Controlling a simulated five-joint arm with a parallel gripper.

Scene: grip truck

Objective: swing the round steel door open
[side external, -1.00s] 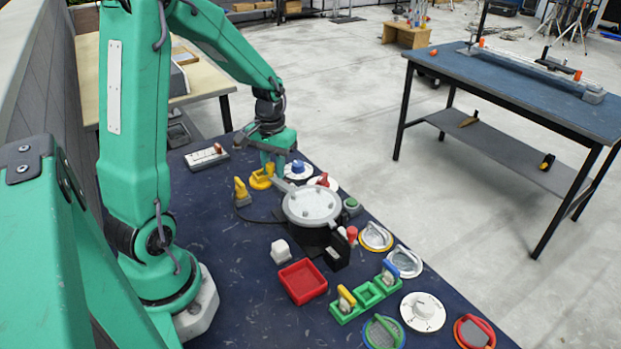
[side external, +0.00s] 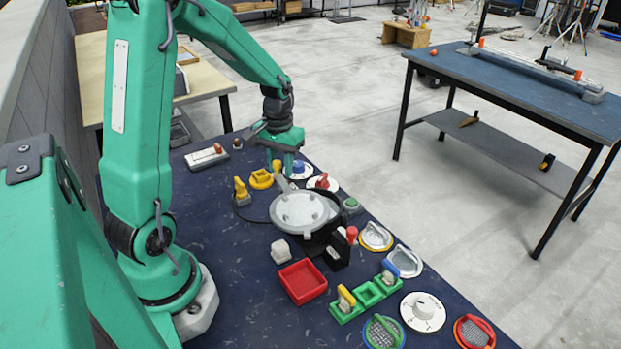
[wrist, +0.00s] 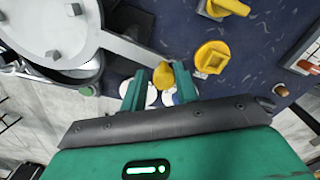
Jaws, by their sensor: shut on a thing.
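The disc sits a little off the housing, whose dark side shows at the lower right. In the wrist view the door (wrist: 45,25) fills the upper left. Its grey bar (wrist: 125,45) runs to a brass-coloured knob (wrist: 163,74) between my fingers. My gripper (side external: 282,166) is at the bar's far end. In the wrist view my gripper (wrist: 160,88) is shut on the knob; the exact contact is partly hidden.
A yellow square-socket piece (side external: 262,179) and a yellow lever (side external: 241,188) stand left of the door. A red tray (side external: 303,281) and green blocks (side external: 368,294) lie in front.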

